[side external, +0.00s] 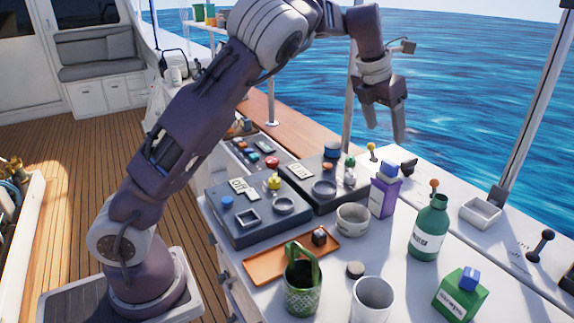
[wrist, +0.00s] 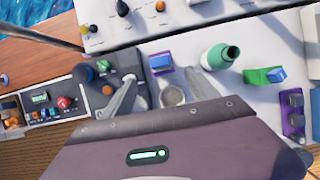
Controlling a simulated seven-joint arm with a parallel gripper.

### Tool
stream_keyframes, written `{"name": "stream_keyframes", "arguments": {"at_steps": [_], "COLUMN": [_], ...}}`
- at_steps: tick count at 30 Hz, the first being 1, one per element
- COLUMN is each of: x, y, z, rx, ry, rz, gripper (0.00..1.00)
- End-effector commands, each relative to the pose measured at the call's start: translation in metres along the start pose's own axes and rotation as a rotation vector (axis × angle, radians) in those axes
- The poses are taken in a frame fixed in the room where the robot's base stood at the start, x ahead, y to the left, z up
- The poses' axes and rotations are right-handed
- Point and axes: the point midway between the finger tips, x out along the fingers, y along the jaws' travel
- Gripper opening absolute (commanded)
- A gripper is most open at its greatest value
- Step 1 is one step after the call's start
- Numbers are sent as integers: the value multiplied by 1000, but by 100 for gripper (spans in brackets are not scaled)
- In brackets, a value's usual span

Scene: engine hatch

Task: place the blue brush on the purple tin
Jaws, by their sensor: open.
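A purple box-shaped container (side external: 384,197) with a blue block-shaped top (side external: 389,170) stands upright on the white counter, beside the dark control panel. It also shows in the wrist view (wrist: 162,69), just beyond my fingertips. I cannot tell whether this is the purple tin. A low purple holder with dark blocks (wrist: 293,122) lies at the right of the wrist view. I cannot make out a blue brush for certain in either view. My gripper (side external: 385,132) is open and empty, high above the counter near the purple container; its spread fingers also show in the wrist view (wrist: 160,76).
A green bottle (side external: 429,232), a white bowl (side external: 352,220), a green box with a blue top (side external: 459,299), a white cup (side external: 372,300), a green woven basket (side external: 303,292) and an orange tray (side external: 270,268) crowd the counter. Control panels (side external: 262,232) with knobs lie left.

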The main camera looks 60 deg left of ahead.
Motion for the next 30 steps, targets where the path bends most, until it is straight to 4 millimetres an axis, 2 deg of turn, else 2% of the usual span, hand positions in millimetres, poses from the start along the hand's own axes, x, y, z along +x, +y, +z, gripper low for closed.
{"name": "stream_keyframes", "arguments": {"at_steps": [2,5,8,9,11,12,15,18,22,30], "x": [-16,-57,-106,-124,-148,-158,-167,-161,-155,-154], "y": [4,0,-21,-33,-50,-60,-75,-76,-74,-74], "z": [-12,-51,-112,-141,-189,-222,-293,-339,-361,-362], "rx": [85,403,927,1175,1576,1849,2463,2880,3107,3124], "ry": [-5,-32,-109,-150,-206,-229,-203,-93,8,13], "rz": [-35,-129,-203,-210,-184,-143,-5,104,157,156], "gripper": [68,68,68,68,68,68,68,68,68,68]}}
